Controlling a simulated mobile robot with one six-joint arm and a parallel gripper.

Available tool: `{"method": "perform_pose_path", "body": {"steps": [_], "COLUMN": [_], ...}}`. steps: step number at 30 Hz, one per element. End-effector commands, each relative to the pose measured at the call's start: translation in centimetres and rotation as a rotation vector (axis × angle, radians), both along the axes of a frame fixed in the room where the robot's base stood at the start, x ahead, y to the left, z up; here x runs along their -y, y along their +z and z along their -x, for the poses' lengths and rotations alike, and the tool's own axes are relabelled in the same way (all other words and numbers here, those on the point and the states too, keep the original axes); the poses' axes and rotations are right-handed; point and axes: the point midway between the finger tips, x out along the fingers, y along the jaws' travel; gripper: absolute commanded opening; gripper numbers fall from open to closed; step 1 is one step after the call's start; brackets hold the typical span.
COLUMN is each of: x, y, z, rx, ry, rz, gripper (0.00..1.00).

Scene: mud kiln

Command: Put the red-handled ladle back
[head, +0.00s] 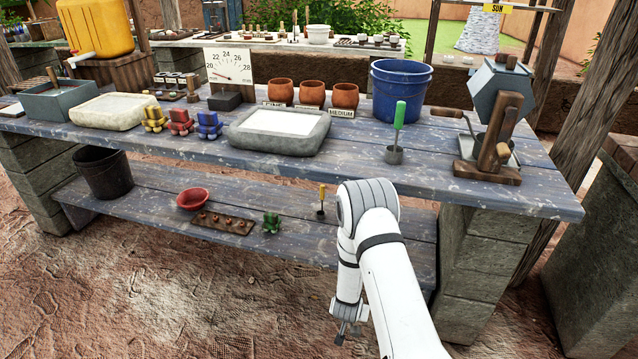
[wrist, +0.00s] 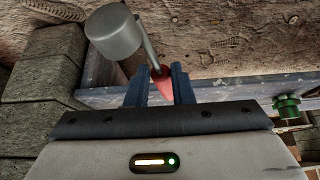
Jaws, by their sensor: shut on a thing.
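My gripper (wrist: 160,85) is shut on the red handle of the red-handled ladle (wrist: 160,88). The ladle's grey cup (wrist: 113,32) hangs out past the fingertips, up and to the left in the wrist view. In the head view my gripper (head: 347,333) is low in front of the bench, near the lower shelf's front edge; I cannot make out the ladle there. A green-handled ladle (head: 399,117) stands upright on the bench top, right of centre. A yellow-handled ladle (head: 322,192) stands upright on the lower shelf.
The bench top (head: 350,165) also holds a stone tray (head: 250,138), a blue bucket (head: 400,90), clay pots (head: 312,93) and a hand-cranked device (head: 497,110). The lower shelf (head: 135,205) holds a red bowl (head: 193,199) and a green object (head: 271,222). Block pillars (head: 480,260) support the bench.

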Motion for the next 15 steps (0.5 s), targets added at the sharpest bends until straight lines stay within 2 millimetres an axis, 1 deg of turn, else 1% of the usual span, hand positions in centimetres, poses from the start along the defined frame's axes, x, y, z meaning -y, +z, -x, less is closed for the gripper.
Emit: {"method": "perform_pose_path", "body": {"steps": [1,2,3,5,6,8,9,11,12,14,15], "x": [0.3,0.5,0.7,1.1,1.3,1.7,2.0,2.3,2.6,3.0,3.3], "y": [4.4,6.0,8.0,11.2,13.2,16.3,18.3,21.3,23.3,26.2,28.1], "z": [-0.2,-0.1,0.0,0.2,0.3,0.6,0.9,1.4,1.7,2.3,2.7], "rx": [0.005,0.004,0.004,0.004,0.005,0.004,0.004,0.004,0.004,0.004,0.004], "ry": [0.015,0.027,0.040,0.063,0.078,0.100,0.113,0.136,0.151,0.172,0.187], "rz": [0.000,-0.001,-0.001,-0.001,0.000,0.000,0.001,0.000,0.000,0.001,0.001], "gripper": [0.00,0.00,0.00,0.00,0.00,0.00,0.00,0.00,0.00,0.00,0.00]}}
